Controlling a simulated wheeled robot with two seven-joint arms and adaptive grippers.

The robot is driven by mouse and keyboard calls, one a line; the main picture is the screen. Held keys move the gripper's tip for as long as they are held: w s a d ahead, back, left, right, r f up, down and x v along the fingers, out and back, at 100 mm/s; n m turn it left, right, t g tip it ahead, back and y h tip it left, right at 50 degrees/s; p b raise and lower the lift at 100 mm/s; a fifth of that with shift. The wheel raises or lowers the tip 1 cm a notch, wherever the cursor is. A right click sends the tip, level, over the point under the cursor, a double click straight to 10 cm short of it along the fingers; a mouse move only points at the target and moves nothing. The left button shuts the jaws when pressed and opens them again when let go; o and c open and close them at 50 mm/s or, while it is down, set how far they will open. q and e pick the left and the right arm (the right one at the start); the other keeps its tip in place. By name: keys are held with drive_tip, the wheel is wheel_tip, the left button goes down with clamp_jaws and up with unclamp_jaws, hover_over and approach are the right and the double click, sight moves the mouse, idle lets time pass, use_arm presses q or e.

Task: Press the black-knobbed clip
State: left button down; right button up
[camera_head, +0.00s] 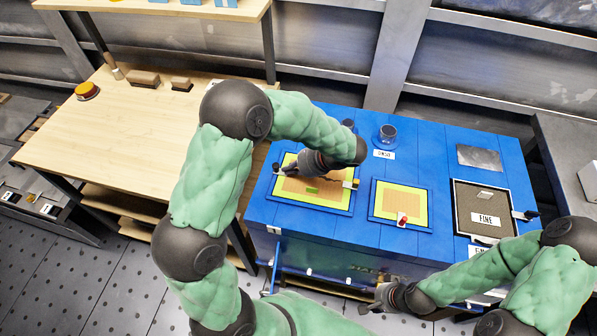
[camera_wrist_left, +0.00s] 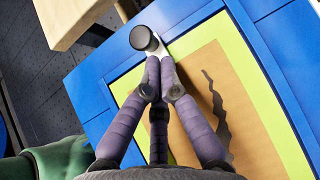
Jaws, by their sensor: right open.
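The black-knobbed clip (camera_head: 276,168) sits at the left edge of the left yellow-green framed panel (camera_head: 312,203). In the left wrist view its round black knob (camera_wrist_left: 145,39) stands on a pale bar at the panel's corner. My left gripper (camera_head: 287,171) is over that panel, right beside the clip. In the wrist view its two purple fingertips (camera_wrist_left: 160,62) are together, just below the knob, with nothing visible between them. I cannot tell whether they touch the pale bar. My right gripper (camera_head: 368,309) is open and empty at the front of the blue bench.
A second framed panel (camera_head: 377,213) has a red-topped piece (camera_head: 402,218). A wooden table (camera_head: 140,125) stands left.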

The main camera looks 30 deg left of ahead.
sight(278, 166)
use_arm(q)
drive_tip(key=shift+a, duration=0.1)
drive_tip(key=shift+s+a+r+p, duration=0.1)
drive_tip(key=shift+s+a+p, duration=0.15)
drive_tip(key=shift+a, duration=0.6)
drive_tip(key=shift+s+a+p, duration=0.15)
drive_tip(key=shift+a+p, duration=0.2)
drive_tip(key=shift+a, duration=0.5)
drive_tip(key=shift+d, duration=0.1)
use_arm(e)
drive_tip(key=shift+r, duration=0.5)
use_arm(q)
drive_tip(key=shift+d, duration=0.25)
drive_tip(key=d, duration=0.1)
drive_tip(key=d+p, duration=0.1)
drive_tip(key=d, duration=0.2)
drive_tip(key=shift+w+d+r, duration=0.25)
drive_tip(key=shift+r, duration=0.15)
drive_tip(key=p+v, duration=0.3)
drive_tip(key=v, duration=0.5)
drive_tip(key=shift+d+r, duration=0.2)
drive_tip(key=shift+r, duration=0.05)
use_arm(e)
drive_tip(key=v, duration=0.4)
drive_tip(key=shift+w+d+r, duration=0.15)
drive_tip(key=shift+d+r, duration=0.05)
drive_tip(key=shift+r, duration=0.15)
